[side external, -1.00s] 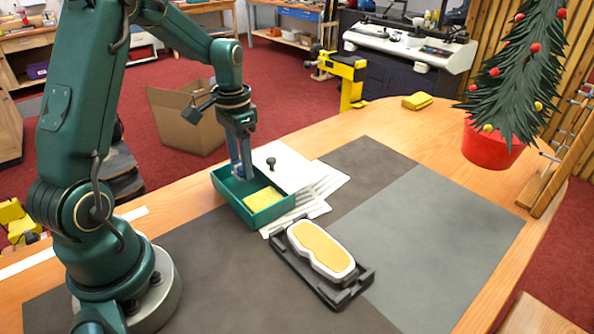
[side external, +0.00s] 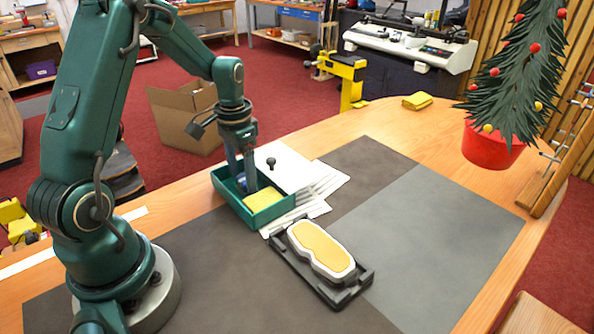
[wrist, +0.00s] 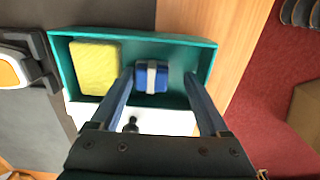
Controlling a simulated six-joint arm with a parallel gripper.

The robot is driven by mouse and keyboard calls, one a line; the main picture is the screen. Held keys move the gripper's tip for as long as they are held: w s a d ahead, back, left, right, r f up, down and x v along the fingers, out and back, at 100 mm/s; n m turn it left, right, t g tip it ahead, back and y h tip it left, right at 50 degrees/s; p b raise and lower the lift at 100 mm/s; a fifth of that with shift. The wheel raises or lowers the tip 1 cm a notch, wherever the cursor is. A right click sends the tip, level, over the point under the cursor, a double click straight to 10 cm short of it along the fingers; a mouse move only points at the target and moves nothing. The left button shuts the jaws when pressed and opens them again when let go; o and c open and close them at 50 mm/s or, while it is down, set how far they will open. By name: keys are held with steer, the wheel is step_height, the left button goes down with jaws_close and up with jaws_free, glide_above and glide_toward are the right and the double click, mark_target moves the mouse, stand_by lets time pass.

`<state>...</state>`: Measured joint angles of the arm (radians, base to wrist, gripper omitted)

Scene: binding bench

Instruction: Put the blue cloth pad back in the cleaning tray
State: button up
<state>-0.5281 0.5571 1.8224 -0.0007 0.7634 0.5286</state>
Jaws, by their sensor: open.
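The blue cloth pad (wrist: 151,77), with a pale band across it, lies inside the green cleaning tray (wrist: 175,38). In the side external view the tray (side external: 260,217) stands on the bench, and the pad is mostly hidden by my fingers. A yellow sponge-like block (wrist: 96,68) lies in the tray beside the pad; it also shows in the side external view (side external: 262,199). My gripper (wrist: 158,82) is open, its fingers apart on either side of the pad. In the side external view my gripper (side external: 243,183) reaches down into the tray.
White sheets (side external: 300,172) with a dark knob lie right behind the tray. A black holder (side external: 345,294) with a white and orange piece (side external: 321,250) stands in front. A potted tree (side external: 490,146) is at the far right. The grey mat (side external: 440,230) is clear at right.

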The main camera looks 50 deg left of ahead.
mark_target(242, 176)
step_height(242, 176, up, 11)
steer(key=s+d+r+t, duration=0.3)
steer(key=s+d+t, duration=0.2)
steer(key=s+d, duration=0.6)
steer(key=d, duration=0.4)
steer(key=shift+s+t, duration=0.15)
steer(key=shift+t, duration=0.15)
